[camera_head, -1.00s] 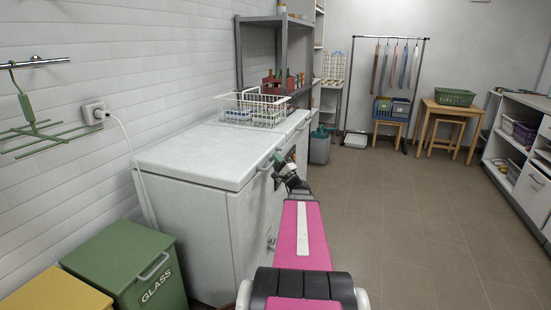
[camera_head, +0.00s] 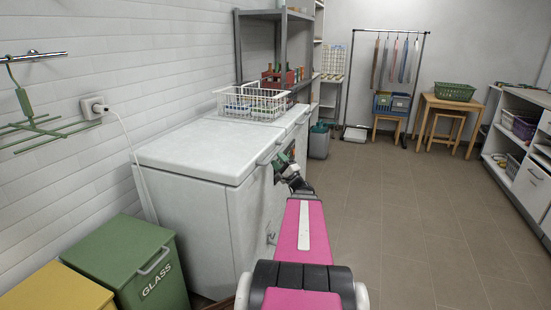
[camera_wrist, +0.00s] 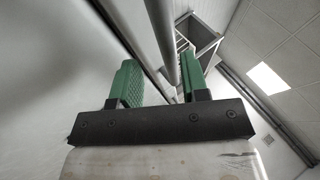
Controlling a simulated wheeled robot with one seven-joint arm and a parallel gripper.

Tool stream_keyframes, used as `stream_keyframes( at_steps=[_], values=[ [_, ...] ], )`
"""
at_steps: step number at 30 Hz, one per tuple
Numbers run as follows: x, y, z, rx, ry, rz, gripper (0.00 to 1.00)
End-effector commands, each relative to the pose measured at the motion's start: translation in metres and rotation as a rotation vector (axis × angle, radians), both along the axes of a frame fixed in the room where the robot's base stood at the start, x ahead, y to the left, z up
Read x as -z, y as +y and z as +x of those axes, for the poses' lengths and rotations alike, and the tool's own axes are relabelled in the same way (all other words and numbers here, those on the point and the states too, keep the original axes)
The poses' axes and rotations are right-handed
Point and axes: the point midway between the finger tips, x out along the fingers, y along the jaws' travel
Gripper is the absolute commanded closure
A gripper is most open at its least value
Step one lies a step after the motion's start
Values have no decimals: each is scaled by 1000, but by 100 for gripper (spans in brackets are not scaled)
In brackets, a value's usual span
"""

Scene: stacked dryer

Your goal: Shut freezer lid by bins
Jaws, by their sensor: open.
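The white chest freezer (camera_head: 190,210) stands against the left wall, beside the bins. Its lid (camera_head: 205,150) lies flat or nearly flat on the body in the head view; I see no clear gap, though the far side is hidden. The lid's grey bar handle (camera_head: 270,155) is at its right edge. My gripper (camera_head: 282,163) is at this right edge, close to the handle. In the wrist view, my gripper (camera_wrist: 160,82) has its green fingers apart, with a grey bar (camera_wrist: 163,40) showing between them. I cannot tell whether they touch it.
A green GLASS bin (camera_head: 125,250) and a yellow bin (camera_head: 55,290) stand near left. A white wire basket (camera_head: 252,103) sits on the farther freezer, before a grey shelf (camera_head: 262,40). The floor (camera_head: 410,220) at right is clear.

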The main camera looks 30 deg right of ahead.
Motion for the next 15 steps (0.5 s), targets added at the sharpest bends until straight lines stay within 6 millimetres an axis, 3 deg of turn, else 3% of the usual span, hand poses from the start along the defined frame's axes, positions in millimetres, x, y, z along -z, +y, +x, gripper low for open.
stream_keyframes(
  at_steps=[6, 15],
  values=[
    [22, -9, -38, 3, 3, 2, 58],
    [40, -16, -66, 0, 2, 0, 58]
  ],
)
